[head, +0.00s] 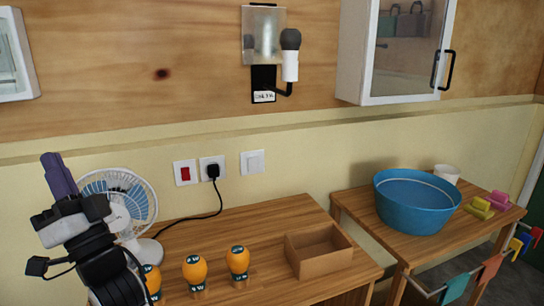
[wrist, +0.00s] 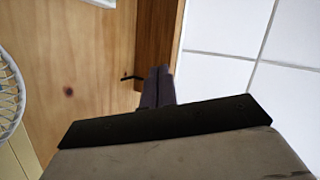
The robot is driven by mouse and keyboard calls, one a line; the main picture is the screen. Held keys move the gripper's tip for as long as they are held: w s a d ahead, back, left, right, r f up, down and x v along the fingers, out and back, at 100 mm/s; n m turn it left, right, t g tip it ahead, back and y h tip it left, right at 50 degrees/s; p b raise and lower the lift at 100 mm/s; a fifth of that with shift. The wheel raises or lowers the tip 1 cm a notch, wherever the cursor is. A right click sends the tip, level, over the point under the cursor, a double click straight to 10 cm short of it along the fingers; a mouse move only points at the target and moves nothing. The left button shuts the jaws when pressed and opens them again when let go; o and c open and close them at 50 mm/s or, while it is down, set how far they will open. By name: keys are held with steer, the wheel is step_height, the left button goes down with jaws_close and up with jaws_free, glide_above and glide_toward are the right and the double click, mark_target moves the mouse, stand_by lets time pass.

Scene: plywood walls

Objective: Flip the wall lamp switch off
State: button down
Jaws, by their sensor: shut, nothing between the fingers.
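The wall lamp (head: 264,38) hangs on the plywood wall, with a frosted plate, a black labelled base and a dark-and-white part on a bent arm. I cannot tell if it is lit. Below it are a red rocker switch (head: 185,173) in a white plate and a plain white switch (head: 253,162). I cannot tell which one works the lamp. My gripper (head: 52,160) is at the far left in the head view, pointing up, shut and empty, left of the switches and apart from them. Its fingers (wrist: 158,86) also show shut in the wrist view, where no switch shows.
A socket (head: 204,163) with a black plug sits between the switches; its cord runs to the fan (head: 128,190) beside my arm. Orange bulb-like objects (head: 194,270) and a cardboard box (head: 318,250) stand on the wooden table (head: 270,215). A blue tub (head: 415,203) is at right.

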mark_target(254, 160)
steer(key=w+d+f+m+t+h+p, duration=0.1)
steer(key=w+d+f+m+h, duration=0.25)
steer(key=w+d+m, duration=0.35)
steer(key=w+d+f+m+h+p, duration=0.25)
steer(key=w+m+h, duration=0.3)
steer(key=w, duration=0.35)
steer(key=w+d+f+m+t+h, duration=0.1)
steer(key=w+d+f+m+h, duration=0.25)
steer(key=w+d+m, duration=0.35)
steer(key=w+d+f+m+g+h+p, duration=0.1)
steer(key=w+d+f+m, duration=0.3)
steer(key=d, duration=0.5)
steer(key=w+d+f+m+g+h+p, duration=0.1)
steer(key=w+d+f+m, duration=0.3)
steer(key=d+f+m, duration=0.4)
steer(key=shift+d+m+h+p, duration=0.35)
steer(key=shift+m+h+p, duration=0.35)
steer(key=shift+m, duration=0.35)
steer(key=shift+f, duration=0.1)
steer(key=p+x, duration=0.2)
steer(key=x, duration=1.2)
